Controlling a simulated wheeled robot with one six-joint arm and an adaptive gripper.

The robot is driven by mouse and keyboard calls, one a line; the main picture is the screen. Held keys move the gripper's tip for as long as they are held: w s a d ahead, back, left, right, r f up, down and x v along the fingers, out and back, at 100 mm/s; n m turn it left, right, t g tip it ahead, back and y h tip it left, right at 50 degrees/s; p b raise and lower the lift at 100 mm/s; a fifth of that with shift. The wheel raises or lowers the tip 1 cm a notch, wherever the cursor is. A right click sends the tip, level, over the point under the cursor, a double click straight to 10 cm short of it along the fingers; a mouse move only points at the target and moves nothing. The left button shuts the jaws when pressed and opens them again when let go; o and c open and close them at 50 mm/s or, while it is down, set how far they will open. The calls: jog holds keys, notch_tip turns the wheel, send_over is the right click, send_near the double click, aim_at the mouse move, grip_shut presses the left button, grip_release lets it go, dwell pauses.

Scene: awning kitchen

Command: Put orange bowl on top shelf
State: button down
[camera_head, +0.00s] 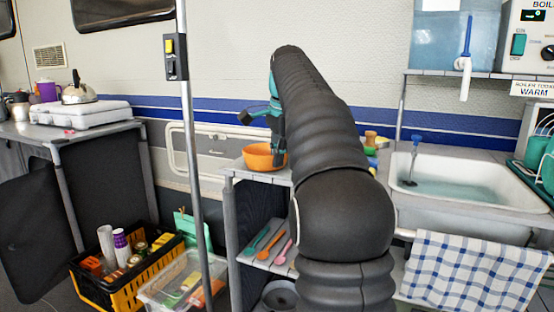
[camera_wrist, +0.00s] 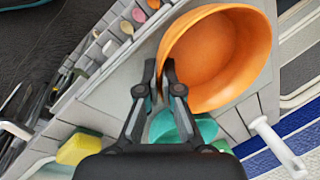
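The orange bowl (camera_head: 259,156) sits upright at the top of the grey shelf unit (camera_head: 232,172) in the head view, partly hidden by my gripper. In the wrist view the bowl (camera_wrist: 222,55) fills the upper right and looks empty. My gripper (camera_wrist: 160,68) has its fingers close together at the bowl's near rim, one outside the wall and one over the inside. It looks shut on the rim. In the head view my gripper (camera_head: 279,158) points down at the bowl. Whether the bowl's base touches the surface cannot be told.
A lower shelf holds coloured utensils (camera_head: 263,242). A sink (camera_head: 450,205) stands right; a pole (camera_head: 192,130) and a crate (camera_head: 120,280) stand left.

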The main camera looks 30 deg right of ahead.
jog(key=c, duration=1.3)
grip_release()
jog(key=p+v, duration=0.5)
jog(key=v, duration=0.7)
jog(key=shift+r, duration=0.1)
